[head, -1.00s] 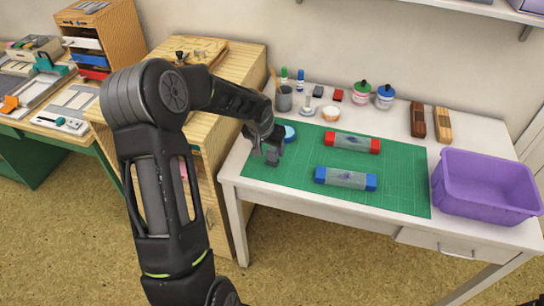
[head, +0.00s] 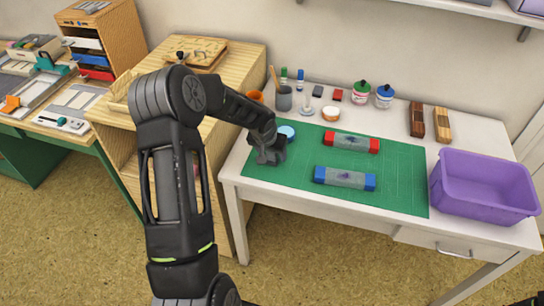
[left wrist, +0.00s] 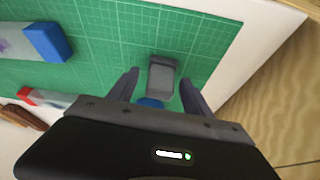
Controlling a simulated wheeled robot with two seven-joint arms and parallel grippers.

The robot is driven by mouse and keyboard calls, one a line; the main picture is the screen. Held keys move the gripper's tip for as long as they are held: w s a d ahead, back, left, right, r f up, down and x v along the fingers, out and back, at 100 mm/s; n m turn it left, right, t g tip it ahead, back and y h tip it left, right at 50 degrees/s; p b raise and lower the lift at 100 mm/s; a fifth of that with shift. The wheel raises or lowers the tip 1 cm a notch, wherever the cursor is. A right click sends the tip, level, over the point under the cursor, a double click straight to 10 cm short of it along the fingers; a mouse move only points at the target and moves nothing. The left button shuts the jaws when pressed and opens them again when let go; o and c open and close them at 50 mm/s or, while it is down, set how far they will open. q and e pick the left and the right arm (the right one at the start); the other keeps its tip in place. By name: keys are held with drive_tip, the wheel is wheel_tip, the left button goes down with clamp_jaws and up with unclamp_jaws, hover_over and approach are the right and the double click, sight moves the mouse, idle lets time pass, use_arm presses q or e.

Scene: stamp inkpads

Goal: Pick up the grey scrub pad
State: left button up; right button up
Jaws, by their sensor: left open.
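The grey scrub pad (left wrist: 162,76) is a small grey block lying on the green cutting mat (head: 400,165). In the left wrist view it sits between and just beyond the tips of my left gripper (left wrist: 157,88). The fingers stand apart, one on each side, and hold nothing.
A round blue item (head: 287,132) is close behind my left gripper. A red-ended block (head: 350,142) and a blue-ended block (head: 345,178) lie on the mat. A grey cup (head: 284,98) and ink jars stand behind. A purple bin (head: 485,205) is at right.

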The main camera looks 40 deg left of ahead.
use_arm(q)
clamp_jaws()
idle(0.5)
drive_tip(key=shift+r, duration=0.1)
wheel_tip(320, 180, up, 10)
drive_tip(key=shift+f+b, duration=0.1)
drive_tip(key=shift+b, duration=0.5)
idle(0.4)
